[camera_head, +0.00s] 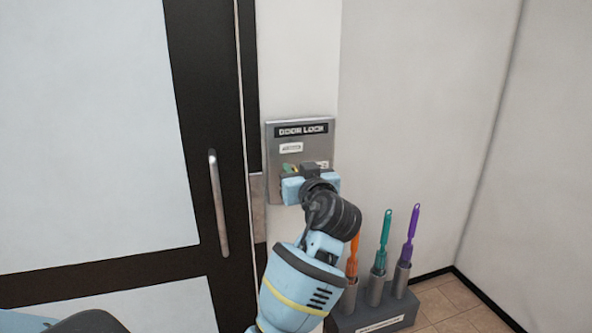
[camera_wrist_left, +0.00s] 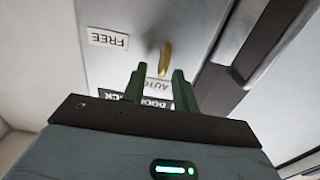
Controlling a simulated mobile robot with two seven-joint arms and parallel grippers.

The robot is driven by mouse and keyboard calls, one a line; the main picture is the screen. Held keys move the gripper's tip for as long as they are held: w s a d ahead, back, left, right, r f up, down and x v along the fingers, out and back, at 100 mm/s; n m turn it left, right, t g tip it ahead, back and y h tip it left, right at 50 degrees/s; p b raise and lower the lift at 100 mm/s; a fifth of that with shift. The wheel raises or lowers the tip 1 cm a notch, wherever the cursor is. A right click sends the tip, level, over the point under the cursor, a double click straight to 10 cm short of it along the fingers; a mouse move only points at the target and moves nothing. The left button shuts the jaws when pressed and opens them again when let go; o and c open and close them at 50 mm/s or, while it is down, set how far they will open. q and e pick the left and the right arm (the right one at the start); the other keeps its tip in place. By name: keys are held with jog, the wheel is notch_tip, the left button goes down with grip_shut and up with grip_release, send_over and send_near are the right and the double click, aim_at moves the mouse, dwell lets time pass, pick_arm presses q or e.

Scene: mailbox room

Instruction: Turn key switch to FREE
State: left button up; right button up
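The door lock panel (camera_head: 272,150) is a grey metal plate on the wall right of the door, headed DOOR LOCK. My left gripper (camera_head: 307,172) is in front of its lower part and hides the key switch in the head view. In the left wrist view, the picture is upside down. The golden key (camera_wrist_left: 165,56) stands out from the panel, between the FREE label (camera_wrist_left: 108,39) and my fingers, in line with the AUTO label (camera_wrist_left: 157,85). My left gripper's green fingers (camera_wrist_left: 159,71) are apart, with the key just beyond their tips. My right gripper is not in view.
A dark-framed door (camera_head: 205,110) with a vertical handle (camera_head: 218,203) is left of the panel. The wall to the right is bare.

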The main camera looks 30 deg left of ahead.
pick_arm(q)
jog(key=shift+a, duration=0.1)
grip_shut()
jog(key=shift+w, duration=0.1)
dwell(0.3)
jog(key=m, duration=0.3)
jog(key=shift+w+d+m, duration=0.2)
jog(key=shift+d+m, duration=0.05)
jog(key=shift+m, duration=0.15)
jog(key=m, duration=0.3)
jog(key=shift+w+d+f+m, duration=0.15)
jog(key=shift+w+f+m, duration=0.05)
jog(key=shift+m, duration=0.1)
jog(key=m, duration=0.5)
jog(key=shift+w+d+f, duration=0.15)
jog(key=shift+w+f, duration=0.05)
jog(key=shift+f, duration=0.15)
jog(key=m, duration=0.5)
jog(key=shift+w+d+f+m, duration=0.1)
jog(key=shift+f+m, duration=0.2)
jog(key=shift+f, duration=0.1)
